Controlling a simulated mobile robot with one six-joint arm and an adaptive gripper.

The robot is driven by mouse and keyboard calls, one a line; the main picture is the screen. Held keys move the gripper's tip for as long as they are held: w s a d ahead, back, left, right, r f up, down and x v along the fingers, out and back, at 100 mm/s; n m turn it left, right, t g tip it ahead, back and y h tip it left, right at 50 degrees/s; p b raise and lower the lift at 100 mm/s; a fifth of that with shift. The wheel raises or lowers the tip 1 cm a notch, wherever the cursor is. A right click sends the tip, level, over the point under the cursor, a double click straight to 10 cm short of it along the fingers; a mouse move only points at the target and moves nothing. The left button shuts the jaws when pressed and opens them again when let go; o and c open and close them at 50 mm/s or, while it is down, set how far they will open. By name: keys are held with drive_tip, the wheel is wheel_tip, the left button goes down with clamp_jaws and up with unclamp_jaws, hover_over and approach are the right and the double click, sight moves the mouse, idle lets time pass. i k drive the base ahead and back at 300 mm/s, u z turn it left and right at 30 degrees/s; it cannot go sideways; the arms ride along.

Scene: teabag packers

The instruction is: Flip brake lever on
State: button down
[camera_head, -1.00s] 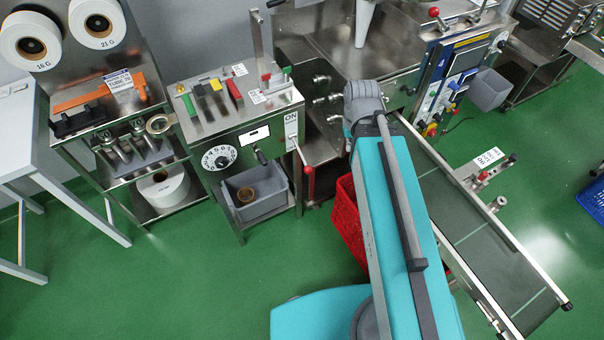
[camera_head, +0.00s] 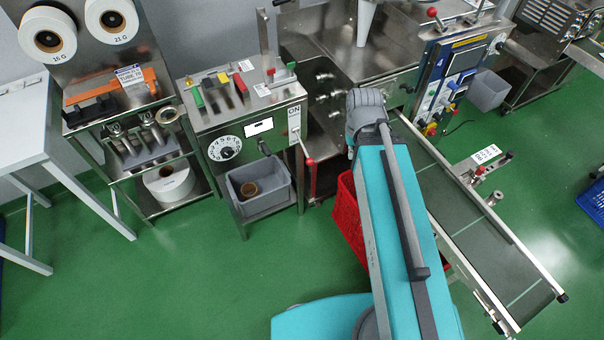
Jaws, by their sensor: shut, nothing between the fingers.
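A lever with a red knob (camera_head: 310,161) is on the right front side of the steel control cabinet (camera_head: 215,128), just below a white label reading "ON" (camera_head: 294,118). Its thin rod slants down and to the right from the cabinet to the knob. I cannot tell from this view whether this position is on or off. My teal arm fills the lower middle, to the right of the lever and apart from it in the picture. My gripper is not in view.
A grey bin (camera_head: 266,208) sits in the cabinet's lower shelf. A red crate (camera_head: 346,215) stands on the floor behind my arm. A conveyor (camera_head: 470,225) runs to the right of my arm. The green floor in front of the cabinet is clear.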

sight(310, 161)
drive_tip(key=k, duration=0.9)
drive_tip(key=u, duration=0.25)
drive_tip(key=i, duration=0.5)
